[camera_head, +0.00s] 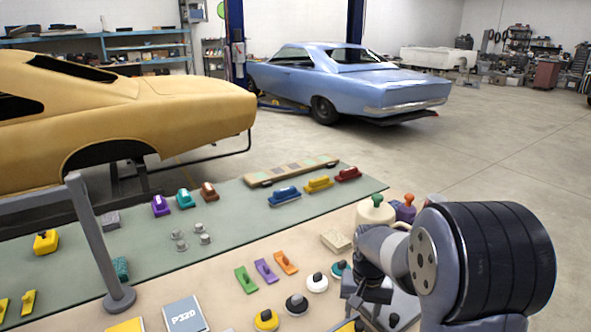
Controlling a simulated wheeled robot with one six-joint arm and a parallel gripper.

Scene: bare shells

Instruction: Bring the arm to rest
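My arm stands at the lower right, its large black-banded joint close to the camera. My gripper (368,292) is a dark shape below the grey wrist, over the right part of the workbench (215,275). Its fingers are small and partly hidden by my arm, so I cannot tell whether they are open or shut. I see nothing clearly held in it.
Round pads, including a yellow one (266,320), lie left of my gripper. A cream bottle (375,210) and a purple one (405,209) stand behind the wrist. A grey post (97,245) rises at left. Car shells and open floor lie beyond.

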